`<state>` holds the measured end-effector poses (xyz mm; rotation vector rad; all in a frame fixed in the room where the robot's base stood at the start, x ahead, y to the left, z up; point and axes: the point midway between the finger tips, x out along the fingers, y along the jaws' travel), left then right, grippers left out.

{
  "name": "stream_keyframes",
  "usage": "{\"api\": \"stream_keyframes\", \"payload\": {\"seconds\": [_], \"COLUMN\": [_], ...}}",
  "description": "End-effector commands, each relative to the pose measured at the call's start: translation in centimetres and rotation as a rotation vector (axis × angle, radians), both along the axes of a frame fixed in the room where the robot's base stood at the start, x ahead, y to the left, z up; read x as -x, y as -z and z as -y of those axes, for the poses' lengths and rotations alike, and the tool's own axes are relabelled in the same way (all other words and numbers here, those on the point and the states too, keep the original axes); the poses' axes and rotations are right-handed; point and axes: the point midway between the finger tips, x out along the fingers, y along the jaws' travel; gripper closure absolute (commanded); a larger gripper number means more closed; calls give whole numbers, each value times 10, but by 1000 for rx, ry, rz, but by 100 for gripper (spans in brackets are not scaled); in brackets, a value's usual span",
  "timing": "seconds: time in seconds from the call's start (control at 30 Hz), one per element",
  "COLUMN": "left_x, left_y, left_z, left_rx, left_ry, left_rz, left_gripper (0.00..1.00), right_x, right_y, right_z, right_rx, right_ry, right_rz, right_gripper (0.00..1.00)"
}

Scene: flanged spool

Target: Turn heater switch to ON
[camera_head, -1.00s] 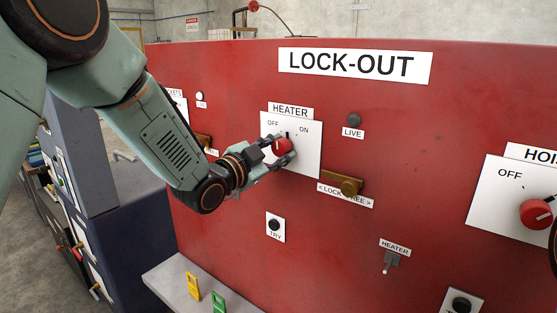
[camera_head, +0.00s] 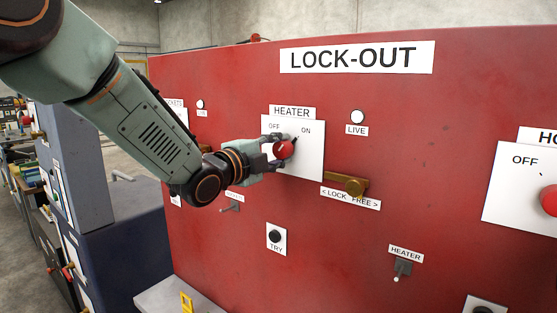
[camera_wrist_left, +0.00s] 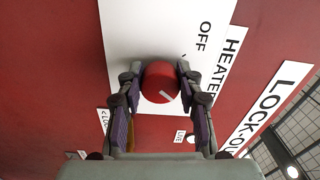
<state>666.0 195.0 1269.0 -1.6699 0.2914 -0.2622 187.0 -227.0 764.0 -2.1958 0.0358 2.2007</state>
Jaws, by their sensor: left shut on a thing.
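The heater switch is a red round knob (camera_head: 284,150) on a white plate (camera_head: 309,160) labelled HEATER, with OFF on the left and ON on the right. Its dark pointer leans up and right toward ON. My left gripper (camera_head: 278,152) is shut on the knob, coming from the left. In the left wrist view, the fingers (camera_wrist_left: 160,95) stand on both sides of the red knob (camera_wrist_left: 160,80). The LIVE lamp (camera_head: 357,116) right of the plate looks bright white. My right gripper is not in view.
A brass lock slider (camera_head: 347,185) juts out below right of the plate. A TRY button (camera_head: 276,237) and a small HEATER lever (camera_head: 402,267) sit lower on the red LOCK-OUT panel (camera_head: 440,140). Another red knob (camera_head: 549,200) is at the right edge.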

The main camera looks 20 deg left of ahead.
Motion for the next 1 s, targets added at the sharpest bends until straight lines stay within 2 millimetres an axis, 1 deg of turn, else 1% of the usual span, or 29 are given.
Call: {"api": "stream_keyframes", "payload": {"seconds": [0.03,0.23,0.63,0.67,0.9,1.0], "left_x": [1,1,2,2,1,1], "left_y": [5,5,5,6,4,3], "left_z": [1,1,2,2,1,1], "left_rx": [-14,-43,-48,-48,-46,-44], "left_ry": [3,4,5,5,3,2], "left_rz": [-4,3,2,2,6,8], "left_gripper": [96,96,96,62,41,41], "right_x": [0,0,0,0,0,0], "right_y": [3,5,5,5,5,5], "right_z": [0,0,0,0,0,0], "right_rx": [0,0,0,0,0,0], "right_ry": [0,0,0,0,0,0], "right_rz": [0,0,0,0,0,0], "right_gripper": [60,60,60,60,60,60]}}
